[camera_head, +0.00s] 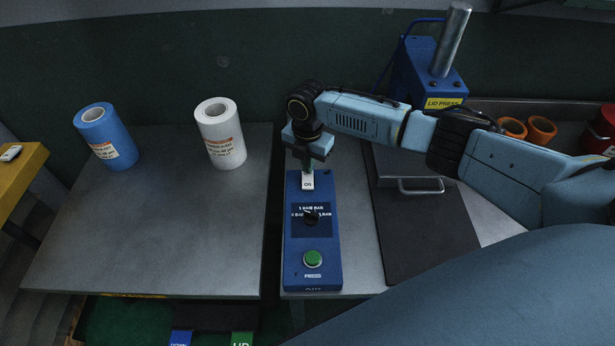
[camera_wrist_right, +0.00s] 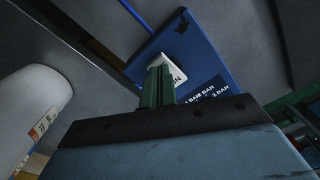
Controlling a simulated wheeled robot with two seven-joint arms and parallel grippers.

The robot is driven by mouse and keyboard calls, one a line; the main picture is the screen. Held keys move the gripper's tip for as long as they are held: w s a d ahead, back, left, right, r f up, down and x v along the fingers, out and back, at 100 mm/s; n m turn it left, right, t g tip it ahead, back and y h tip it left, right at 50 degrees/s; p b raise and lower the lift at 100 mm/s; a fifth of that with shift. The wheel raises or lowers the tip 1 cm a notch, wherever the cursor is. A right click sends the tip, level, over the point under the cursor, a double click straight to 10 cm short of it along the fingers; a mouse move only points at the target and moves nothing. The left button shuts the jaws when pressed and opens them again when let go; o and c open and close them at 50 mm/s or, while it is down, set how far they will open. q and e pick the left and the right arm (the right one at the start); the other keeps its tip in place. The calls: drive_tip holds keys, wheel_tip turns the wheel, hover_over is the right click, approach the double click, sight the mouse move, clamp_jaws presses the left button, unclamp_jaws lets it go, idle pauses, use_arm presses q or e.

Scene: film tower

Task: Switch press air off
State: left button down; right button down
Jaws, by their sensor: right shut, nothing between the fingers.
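The blue press control box (camera_head: 297,264) lies on the metal table in the head view. At its far end is a white rocker switch (camera_head: 308,184) marked ON. My right gripper (camera_head: 306,166) is shut and empty, pointing down at the switch's far edge. In the right wrist view, the green fingertips (camera_wrist_right: 158,84) overlap the white switch (camera_wrist_right: 172,66). I cannot tell whether they touch it. My left gripper is not in view.
A blue roll (camera_head: 118,150) and a white roll (camera_head: 209,131) stand on the left table. The blue lid press (camera_head: 410,70) stands behind my right arm. A dark plate with a metal handle (camera_head: 421,188) lies right of the box. A gap separates the two tables.

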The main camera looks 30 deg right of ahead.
drive_tip(key=shift+f+b, duration=0.35)
drive_tip(key=shift+f, duration=0.25)
wheel_tip(320, 180, up, 7)
drive_tip(key=p, duration=0.7)
drive_tip(key=shift+r, duration=0.1)
idle(0.4)
